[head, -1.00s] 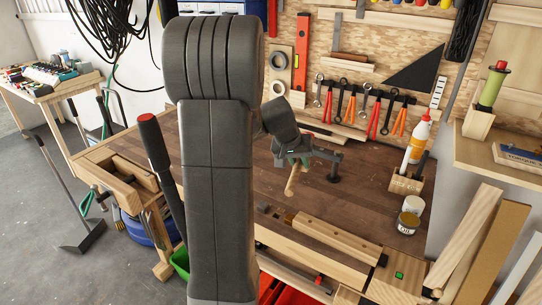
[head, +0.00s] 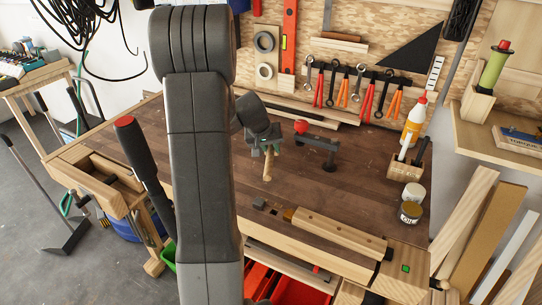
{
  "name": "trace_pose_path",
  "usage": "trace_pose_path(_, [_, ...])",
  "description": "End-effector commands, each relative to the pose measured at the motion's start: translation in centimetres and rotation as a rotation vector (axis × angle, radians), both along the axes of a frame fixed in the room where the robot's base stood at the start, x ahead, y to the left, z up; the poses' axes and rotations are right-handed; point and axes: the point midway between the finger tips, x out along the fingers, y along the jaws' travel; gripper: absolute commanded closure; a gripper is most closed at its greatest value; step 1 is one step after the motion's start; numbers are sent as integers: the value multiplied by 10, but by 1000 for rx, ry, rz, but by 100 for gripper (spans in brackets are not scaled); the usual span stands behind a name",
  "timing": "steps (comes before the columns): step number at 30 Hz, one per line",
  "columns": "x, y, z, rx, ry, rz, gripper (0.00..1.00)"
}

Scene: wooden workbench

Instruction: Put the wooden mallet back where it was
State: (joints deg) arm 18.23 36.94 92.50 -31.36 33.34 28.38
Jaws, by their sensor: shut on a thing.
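My gripper (head: 269,149) is above the middle of the workbench, at the end of my dark grey arm. It is shut on the wooden mallet (head: 268,168). Only a pale wooden piece, which looks like the handle, shows below the fingers, pointing down. The rest of the mallet is hidden by the gripper and wrist. I cannot tell whether the lower end touches the bench. The workbench (head: 355,190) has a dark brown top.
A dark clamp-like tool with a red knob (head: 302,126) stands just right of the gripper. A glue bottle (head: 414,121) and an oil jar (head: 410,212) stand at the right. A wooden vise (head: 335,232) runs along the front edge. The bench between is mostly clear.

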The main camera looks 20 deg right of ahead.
Motion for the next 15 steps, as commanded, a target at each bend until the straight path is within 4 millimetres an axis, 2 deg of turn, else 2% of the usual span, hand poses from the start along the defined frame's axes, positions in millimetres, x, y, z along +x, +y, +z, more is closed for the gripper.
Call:
trace_pose_path(6, [-1,0,-30,1,3,0,100])
trace_pose_path(15, [0,0,-33,0,0,0,100])
